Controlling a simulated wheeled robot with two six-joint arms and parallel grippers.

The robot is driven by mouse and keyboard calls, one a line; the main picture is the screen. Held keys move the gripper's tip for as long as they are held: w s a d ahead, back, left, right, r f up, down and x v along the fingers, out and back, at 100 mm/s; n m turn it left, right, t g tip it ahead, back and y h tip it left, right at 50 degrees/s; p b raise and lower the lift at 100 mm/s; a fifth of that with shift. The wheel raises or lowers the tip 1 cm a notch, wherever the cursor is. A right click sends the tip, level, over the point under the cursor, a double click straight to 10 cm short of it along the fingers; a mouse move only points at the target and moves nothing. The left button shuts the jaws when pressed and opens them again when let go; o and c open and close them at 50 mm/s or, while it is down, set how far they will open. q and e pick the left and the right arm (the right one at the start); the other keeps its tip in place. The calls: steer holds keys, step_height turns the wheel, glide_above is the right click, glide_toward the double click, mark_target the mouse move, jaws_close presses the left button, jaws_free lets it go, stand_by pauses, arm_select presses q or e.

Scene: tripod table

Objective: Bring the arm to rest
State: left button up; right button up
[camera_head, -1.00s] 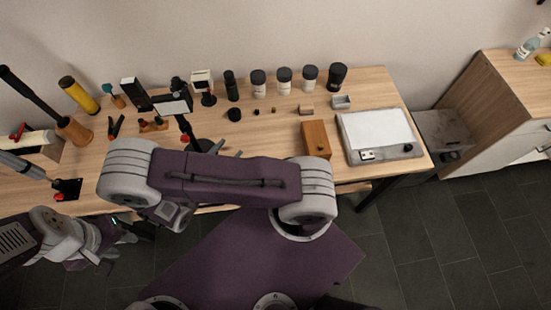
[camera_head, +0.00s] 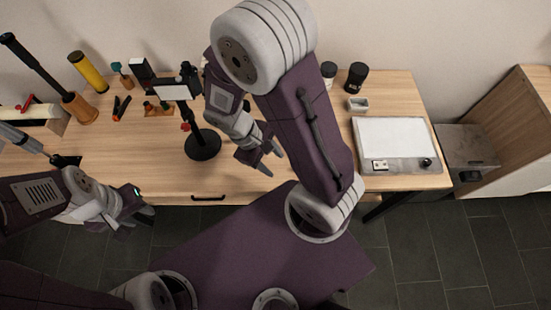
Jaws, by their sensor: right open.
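My right arm rises from the front right and bends over the table (camera_head: 330,180). Its gripper (camera_head: 266,162) hangs above the tabletop right of the tripod's round black base, with two grey fingers apart and nothing between them. My left gripper (camera_head: 134,207) is low at the left, in front of the table's front edge. Its fingers are small and dark, so I cannot tell if they are apart. The black tripod stand (camera_head: 203,145) with a pale panel on top stands upright left of my right gripper.
A white-topped device (camera_head: 394,138) lies at the table's right, with a small grey tray (camera_head: 357,104) and dark-capped jar (camera_head: 355,76) behind it. A yellow cylinder (camera_head: 88,71) stands back left. My right arm hides the middle-back items. A cabinet (camera_head: 515,140) stands right.

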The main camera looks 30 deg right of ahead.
steer(key=shift+s, duration=0.1)
stand_by(0.3)
steer(key=w+r+m+t+y, duration=0.2)
steer(key=m, duration=0.1)
steer(key=w+a+r+m+t+y, duration=0.1)
steer(key=r+m+t, duration=0.1)
steer(key=shift+w+m+y, duration=0.4)
